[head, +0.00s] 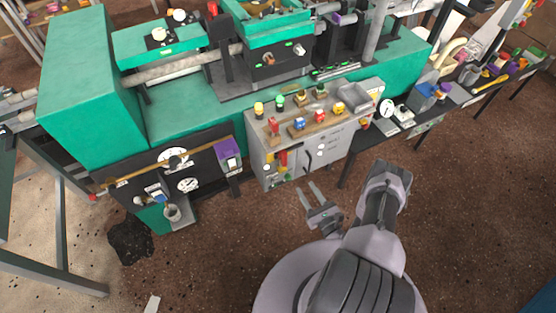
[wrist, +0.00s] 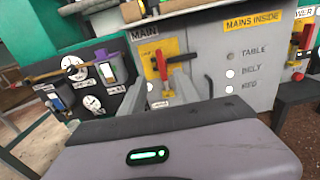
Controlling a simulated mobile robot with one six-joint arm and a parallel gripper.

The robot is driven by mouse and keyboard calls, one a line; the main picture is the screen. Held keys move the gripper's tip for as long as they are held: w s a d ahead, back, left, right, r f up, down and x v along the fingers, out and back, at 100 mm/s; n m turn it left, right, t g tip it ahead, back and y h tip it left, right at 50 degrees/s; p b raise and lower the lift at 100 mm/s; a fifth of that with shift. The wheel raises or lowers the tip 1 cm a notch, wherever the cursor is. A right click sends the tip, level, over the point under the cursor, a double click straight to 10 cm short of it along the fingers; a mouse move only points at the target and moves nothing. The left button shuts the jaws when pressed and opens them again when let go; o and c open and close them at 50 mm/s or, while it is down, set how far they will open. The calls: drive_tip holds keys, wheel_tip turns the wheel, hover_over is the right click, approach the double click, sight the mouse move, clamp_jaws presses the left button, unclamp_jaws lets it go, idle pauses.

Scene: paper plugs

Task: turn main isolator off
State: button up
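In the head view the isolator (head: 284,159) is a small red and yellow piece on the front of the grey cabinet (head: 330,148). My gripper (head: 307,186) is open and empty, in front of and below the cabinet. In the wrist view its two fingers (wrist: 158,88) stand apart, below the handle, with no contact visible.
A "MAINS INSIDE" label (wrist: 253,21) and several white round lights are right of the isolator. Another red and yellow lever (wrist: 304,42) is at the far right. Coloured plugs (head: 299,124) stand on top of the cabinet. A dark gauge panel (head: 205,165) is left. Brown floor in front is clear.

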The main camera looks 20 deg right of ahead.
sight(286, 157)
drive_tip(key=w+b, duration=0.1)
drive_tip(key=w, duration=0.4)
drive_tip(key=w+b, duration=0.2)
drive_tip(key=w, duration=0.3)
drive_tip(key=w+b, duration=0.1)
drive_tip(key=w, duration=0.4)
drive_tip(key=shift+w+a+f+b, duration=0.1)
drive_tip(key=shift+w+a+b, duration=0.05)
drive_tip(key=shift+a+b, duration=0.15)
drive_tip(key=shift+w, duration=0.55)
drive_tip(key=shift+c, duration=0.5)
clamp_jaws()
